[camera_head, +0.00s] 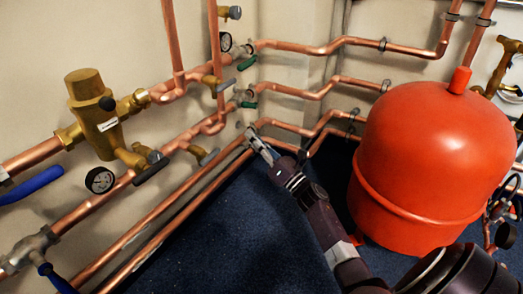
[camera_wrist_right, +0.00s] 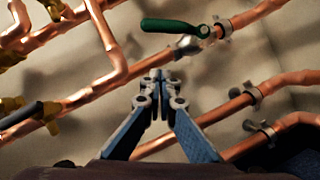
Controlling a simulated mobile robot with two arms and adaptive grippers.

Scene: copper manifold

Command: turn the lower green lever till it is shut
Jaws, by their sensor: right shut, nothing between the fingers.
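The lower green lever (camera_head: 247,105) sits on a valve on the middle copper pipe near the wall corner in the head view. A green lever, most likely this one, shows in the right wrist view (camera_wrist_right: 175,26) above a silver valve body (camera_wrist_right: 188,45), lying at a slant to its pipe. My right gripper (camera_head: 253,134) is just below the lower lever in the head view. In the right wrist view its fingertips (camera_wrist_right: 160,76) are together and empty, with a visible gap to the lever. My left gripper is not in view.
Another green lever (camera_head: 247,62) sits higher up. A brass valve (camera_head: 94,115) and a gauge (camera_head: 101,180) are at left. A large red tank (camera_head: 430,160) stands right of my right arm. Copper pipes run along both walls. Blue floor (camera_head: 240,230) is clear below.

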